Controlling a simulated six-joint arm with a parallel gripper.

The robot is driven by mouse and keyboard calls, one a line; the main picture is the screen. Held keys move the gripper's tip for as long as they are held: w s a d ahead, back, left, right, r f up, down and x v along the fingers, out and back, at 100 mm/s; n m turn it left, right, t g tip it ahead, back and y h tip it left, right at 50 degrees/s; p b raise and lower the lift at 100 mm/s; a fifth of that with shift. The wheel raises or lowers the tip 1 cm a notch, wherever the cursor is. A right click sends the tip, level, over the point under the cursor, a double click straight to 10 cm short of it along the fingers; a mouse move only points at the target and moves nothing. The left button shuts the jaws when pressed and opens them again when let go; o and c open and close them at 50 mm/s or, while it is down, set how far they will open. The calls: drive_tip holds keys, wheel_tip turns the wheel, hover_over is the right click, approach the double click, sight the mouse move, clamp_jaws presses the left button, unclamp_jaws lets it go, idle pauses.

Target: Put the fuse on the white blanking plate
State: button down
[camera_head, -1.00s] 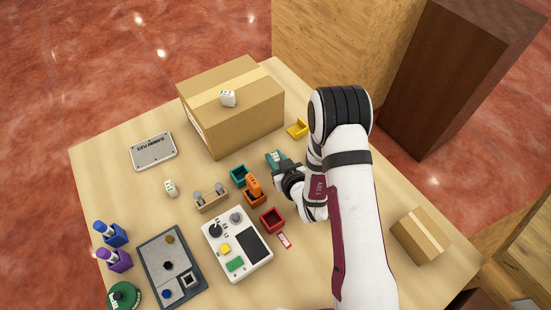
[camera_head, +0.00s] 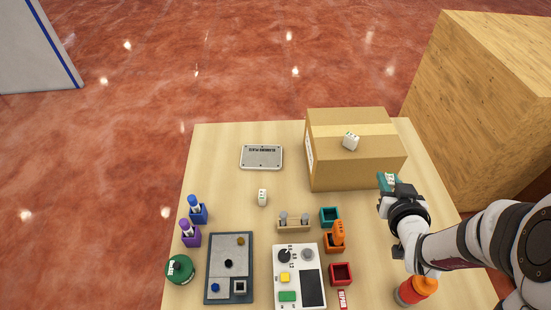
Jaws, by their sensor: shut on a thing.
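The white blanking plate (camera_head: 261,157) lies flat at the back left of the table, left of the large cardboard box, with nothing on it. My gripper (camera_head: 391,190) is shut on a small teal piece with a white marking (camera_head: 388,181), beside the front right corner of that box. I take this piece to be the fuse, but its marking is too small to read. The gripper is well to the right of the plate, and the large box stands between them. The jaws hide part of the held piece.
Teal (camera_head: 329,216), orange (camera_head: 334,243) and red (camera_head: 341,274) bins are at centre front. An orange-and-white cylinder (camera_head: 415,291) is near my arm.

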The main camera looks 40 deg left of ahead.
drive_tip(key=r, duration=0.6)
drive_tip(key=shift+a+r, duration=0.3)
drive_tip(key=a+n+g+y, duration=0.3)
drive_tip(key=a+n, duration=0.1)
drive_tip(key=a, duration=1.4)
drive_tip(key=n+g+y, duration=0.2)
drive_tip(key=n+g, duration=0.1)
hover_over(262, 163)
wheel_tip(262, 163, down, 21)
drive_tip(key=shift+f, duration=0.2)
drive_tip(key=shift+f, duration=0.1)
drive_tip(key=c, duration=0.7)
unclamp_jaws()
drive_tip(key=shift+c, duration=0.2)
